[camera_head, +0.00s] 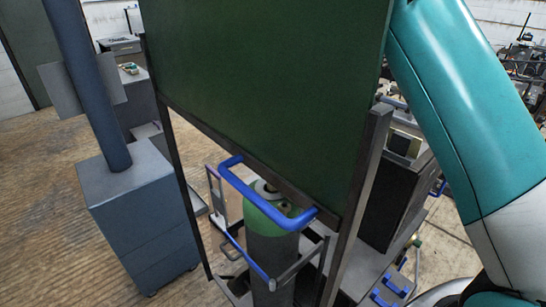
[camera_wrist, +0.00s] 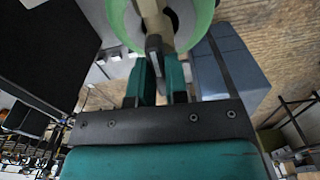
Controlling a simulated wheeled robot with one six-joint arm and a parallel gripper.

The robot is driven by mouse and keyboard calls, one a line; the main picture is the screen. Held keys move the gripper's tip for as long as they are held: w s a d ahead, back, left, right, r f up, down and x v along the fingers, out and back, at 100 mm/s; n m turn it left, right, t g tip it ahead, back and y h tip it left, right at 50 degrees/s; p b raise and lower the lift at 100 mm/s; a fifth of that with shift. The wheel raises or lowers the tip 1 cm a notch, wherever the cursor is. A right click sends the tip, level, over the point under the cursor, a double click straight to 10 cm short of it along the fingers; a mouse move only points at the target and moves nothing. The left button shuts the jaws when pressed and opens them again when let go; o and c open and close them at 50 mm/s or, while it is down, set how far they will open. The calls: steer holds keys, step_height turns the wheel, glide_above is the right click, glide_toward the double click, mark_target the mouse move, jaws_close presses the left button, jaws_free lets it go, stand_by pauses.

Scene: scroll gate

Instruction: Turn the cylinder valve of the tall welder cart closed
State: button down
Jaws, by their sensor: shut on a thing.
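The welder cart's gas cylinder (camera_head: 268,250) stands upright with a green shoulder and grey body, behind the blue cart handle (camera_head: 262,197). Its top is partly covered by that handle. In the wrist view the green shoulder (camera_wrist: 203,14) shows at the top edge, with the pale valve stem and the dark cylinder valve (camera_wrist: 154,46) in front of it. My gripper (camera_wrist: 162,66) has its teal fingers shut on the valve part. The fingers hide some of the valve, so its turned angle cannot be told. The gripper is not visible in the head view.
A large dark green screen (camera_head: 270,80) in a metal frame blocks much of the head view above the cylinder. A blue-grey cabinet (camera_head: 140,215) with a round post stands at left. A dark box-shaped unit (camera_head: 390,205) stands at right. Open wooden floor (camera_head: 50,220) lies at left.

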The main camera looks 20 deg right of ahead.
steer(key=m, duration=0.4)
steer(key=shift+m, duration=0.3)
steer(key=m, duration=0.4)
steer(key=shift+w+m, duration=0.1)
steer(key=shift+m, duration=0.2)
steer(key=m, duration=0.4)
steer(key=shift+r+m, duration=0.1)
steer(key=shift+m, duration=2.1)
steer(key=c, duration=1.1)
jaws_free()
step_height(320, 180, up, 17)
steer(key=shift+r+b, duration=0.15)
steer(key=shift+b, duration=1)
